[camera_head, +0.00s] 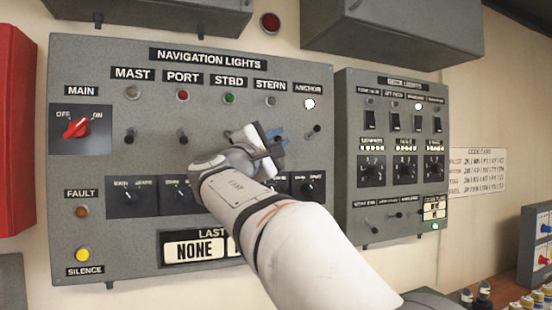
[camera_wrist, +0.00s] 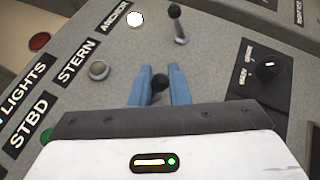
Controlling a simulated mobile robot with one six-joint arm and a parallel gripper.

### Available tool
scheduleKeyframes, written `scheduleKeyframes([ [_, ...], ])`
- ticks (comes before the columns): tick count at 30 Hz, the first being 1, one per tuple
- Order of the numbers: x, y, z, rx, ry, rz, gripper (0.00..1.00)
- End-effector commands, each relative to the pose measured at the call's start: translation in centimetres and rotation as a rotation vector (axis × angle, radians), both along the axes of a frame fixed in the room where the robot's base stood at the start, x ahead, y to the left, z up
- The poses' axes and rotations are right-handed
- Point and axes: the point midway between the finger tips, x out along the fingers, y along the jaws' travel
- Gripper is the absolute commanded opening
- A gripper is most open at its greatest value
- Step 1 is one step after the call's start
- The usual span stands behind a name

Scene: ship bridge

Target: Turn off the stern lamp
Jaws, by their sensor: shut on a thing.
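The stern lamp (camera_head: 257,100) sits under the STERN label on the navigation lights panel (camera_head: 215,85). It looks dull and unlit, also in the wrist view (camera_wrist: 99,70). My gripper (camera_head: 277,140) is at the panel below this lamp, with its blue fingers (camera_wrist: 158,88) on either side of a black-knobbed toggle lever (camera_wrist: 159,82). The fingers are shut on this stern lever. Its lower part is hidden by the gripper. In the head view my arm and wrist hide the lever.
The anchor lamp (camera_head: 309,104) glows white, with its lever (camera_head: 313,130) close to the right of my gripper. The mast lever (camera_head: 130,136) and port lever (camera_head: 183,137) are to the left. Rotary selectors (camera_head: 127,197) lie below. A deck lights panel (camera_head: 395,150) stands at right.

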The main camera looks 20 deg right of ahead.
Motion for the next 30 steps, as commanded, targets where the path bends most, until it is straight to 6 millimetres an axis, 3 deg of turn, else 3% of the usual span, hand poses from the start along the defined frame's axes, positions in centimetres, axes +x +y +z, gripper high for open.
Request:
scheduleKeyframes([
  [1, 0.18, 0.02, -0.88, 0.000, -0.015, 0.001, 0.00],
  [25, 0.30, 0.03, -0.59, 0.000, -0.099, 0.002, 0.00],
  [26, 0.29, 0.03, -0.59, 0.000, -0.099, 0.002, 0.17],
  [30, 0.26, 0.03, -0.55, 0.001, -0.101, 0.001, 0.23],
])
